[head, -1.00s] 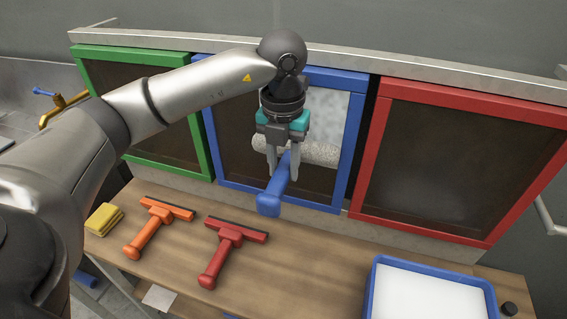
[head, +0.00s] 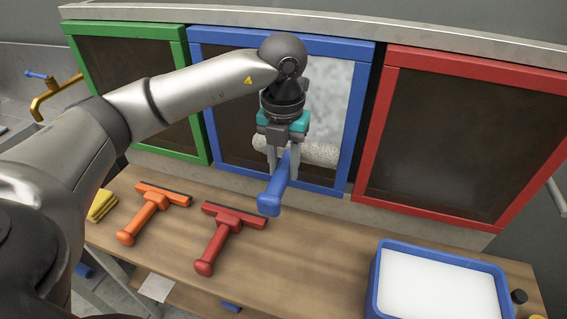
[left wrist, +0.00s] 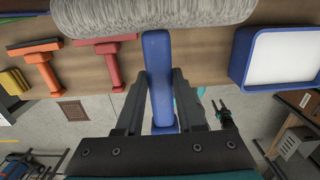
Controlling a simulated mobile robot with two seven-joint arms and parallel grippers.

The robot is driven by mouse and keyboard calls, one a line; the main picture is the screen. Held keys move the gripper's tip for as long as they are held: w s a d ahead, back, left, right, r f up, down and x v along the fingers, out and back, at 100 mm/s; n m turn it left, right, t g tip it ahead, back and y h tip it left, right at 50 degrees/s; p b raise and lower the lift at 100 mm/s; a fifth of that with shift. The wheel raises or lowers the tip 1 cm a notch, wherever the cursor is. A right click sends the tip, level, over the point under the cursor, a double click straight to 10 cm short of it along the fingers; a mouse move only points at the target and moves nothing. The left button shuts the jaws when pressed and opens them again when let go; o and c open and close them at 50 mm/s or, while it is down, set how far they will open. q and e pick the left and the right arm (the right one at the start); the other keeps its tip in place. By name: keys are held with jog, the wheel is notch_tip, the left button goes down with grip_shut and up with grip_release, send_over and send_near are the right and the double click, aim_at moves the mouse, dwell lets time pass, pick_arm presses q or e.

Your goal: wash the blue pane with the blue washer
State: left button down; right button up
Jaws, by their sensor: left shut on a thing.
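The blue washer has a blue handle (head: 272,192) and a pale fuzzy roller (head: 310,153). My left gripper (head: 283,172) is shut on its handle, which also shows between the fingers in the left wrist view (left wrist: 158,75). The roller (left wrist: 150,14) spans the top of that view. The blue-framed pane (head: 347,130) stands behind the washer. Its upper right part looks pale and whitish, while the lower part is dark. The roller lies across the lower middle of the pane and seems to be against it, though contact is hard to tell.
An orange squeegee (head: 150,208) and a red squeegee (head: 222,236) lie on the wooden bench (head: 300,270), left of a blue tray (head: 375,285) with white contents. Yellow cloths (head: 101,205) lie at the far left. Green (head: 190,110) and red (head: 375,140) frames flank the blue pane.

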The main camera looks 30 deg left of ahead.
pick_arm(q)
notch_tip(320, 180, down, 10)
jog(key=b, duration=0.7)
dwell(0.5)
jog(key=s+d, duration=0.1)
jog(key=s, duration=0.5)
jog(key=shift+s+d, duration=0.3)
jog(key=shift+s, duration=0.1)
